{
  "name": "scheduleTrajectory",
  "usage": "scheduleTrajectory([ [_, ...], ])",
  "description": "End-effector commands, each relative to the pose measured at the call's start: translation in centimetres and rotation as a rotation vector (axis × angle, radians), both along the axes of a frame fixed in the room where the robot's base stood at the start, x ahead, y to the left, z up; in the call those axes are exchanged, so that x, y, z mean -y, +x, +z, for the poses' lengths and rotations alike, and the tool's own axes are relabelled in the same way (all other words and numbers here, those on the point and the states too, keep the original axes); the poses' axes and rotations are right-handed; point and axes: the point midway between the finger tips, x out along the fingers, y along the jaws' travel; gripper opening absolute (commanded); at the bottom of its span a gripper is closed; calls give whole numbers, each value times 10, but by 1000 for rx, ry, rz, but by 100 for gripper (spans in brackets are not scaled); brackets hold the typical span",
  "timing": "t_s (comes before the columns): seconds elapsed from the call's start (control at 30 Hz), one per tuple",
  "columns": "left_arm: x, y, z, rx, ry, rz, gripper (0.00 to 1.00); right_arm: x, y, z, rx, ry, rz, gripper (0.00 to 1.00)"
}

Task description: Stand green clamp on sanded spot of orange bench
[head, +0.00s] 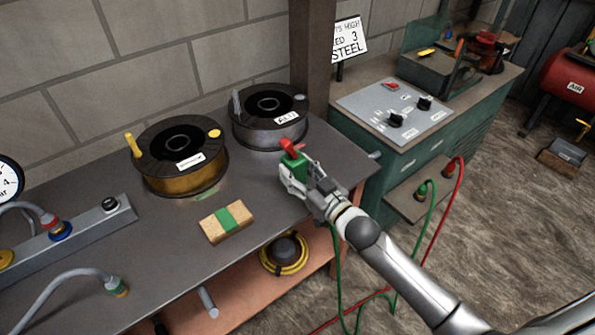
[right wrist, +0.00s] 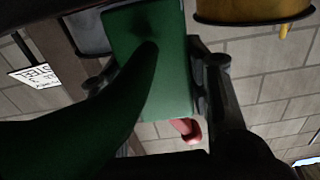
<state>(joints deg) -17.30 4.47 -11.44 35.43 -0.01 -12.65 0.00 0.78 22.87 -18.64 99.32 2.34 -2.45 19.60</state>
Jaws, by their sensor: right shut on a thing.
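The green clamp (head: 291,161), with a red part at its top, is held in my right gripper (head: 296,176) above the right part of the bench's dark grey top (head: 262,200). In the right wrist view the green clamp (right wrist: 155,65) fills the middle, close between the fingers, with a red tip below it. The bench has an orange lower part (head: 255,285). I cannot make out a sanded spot for certain; a small greenish mark (head: 207,194) lies in front of the yellow spool. My left gripper is not in view.
A yellow spool (head: 180,175) and a grey spool (head: 262,132) stand at the back of the bench. A wooden block with a green band (head: 228,221) lies near the front edge. A grey rail (head: 80,235) with hoses is at left. A green cabinet (head: 385,165) stands right.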

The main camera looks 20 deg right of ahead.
Motion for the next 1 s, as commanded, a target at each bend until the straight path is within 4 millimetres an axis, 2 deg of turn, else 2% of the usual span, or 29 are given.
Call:
scheduleTrajectory([
  [0.37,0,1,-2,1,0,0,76,0,0,-2,5,1,1,0],
  [0.4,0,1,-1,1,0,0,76,0,0,-4,1,-1,0,47],
  [0.57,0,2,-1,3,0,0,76,0,0,-4,0,0,0,66],
  [0.93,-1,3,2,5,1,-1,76,0,0,1,1,-1,0,66],
  [1.0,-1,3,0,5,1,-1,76,2,-6,-2,-1,-1,0,66],
])
